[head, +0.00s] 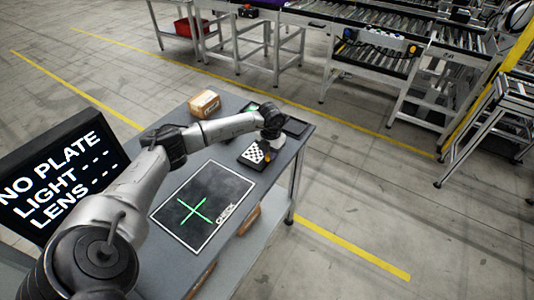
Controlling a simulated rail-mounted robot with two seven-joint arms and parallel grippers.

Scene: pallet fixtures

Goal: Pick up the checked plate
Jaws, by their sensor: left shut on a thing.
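The checked plate (253,155) is a small dark plate with a black-and-white checker pattern, at the far right part of the grey table. My left gripper (266,150) is over the plate's right edge and is shut on it. The gripper's fingers are small and partly hidden here. I cannot tell whether the plate is clear of the surface beneath it. A dark mat (205,190) marked CHECK, with a green cross and a white border, lies on the table nearer to me. My right gripper is not in view.
A cardboard box (204,103) sits at the table's back left edge. A dark tray (294,127) lies beyond the gripper. A screen (60,180) at left reads NO PLATE, LIGHT, LENS. Roller conveyors (390,40) stand farther back. The floor right of the table is clear.

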